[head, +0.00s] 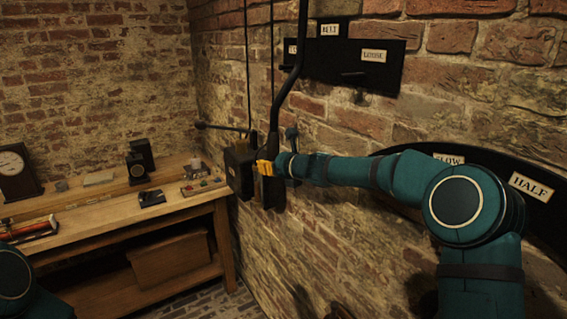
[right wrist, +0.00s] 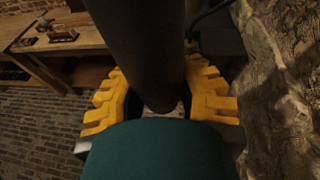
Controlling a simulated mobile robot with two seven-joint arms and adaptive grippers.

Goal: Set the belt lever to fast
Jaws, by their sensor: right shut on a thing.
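The belt lever (head: 289,92) is a long dark bent rod that hangs down the brick wall. It passes in front of a black plate (head: 330,68) marked BELT. A label reading LOOSE (head: 373,56) is at the plate's right. The lever crosses beside a left label (head: 291,46), which is partly covered and not fully readable. My right gripper (head: 265,167) has its yellow fingers shut on the lever's dark lower grip. In the right wrist view the thick dark grip (right wrist: 145,50) runs between the yellow fingers (right wrist: 160,100). My left gripper is out of view.
A curved black plate (head: 480,160) with SLOW and HALF labels is on the right wall, behind my arm. A dark box (head: 239,168) is on the wall left of the grip. A wooden bench (head: 100,222) with a clock (head: 15,170) and small items stands at left.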

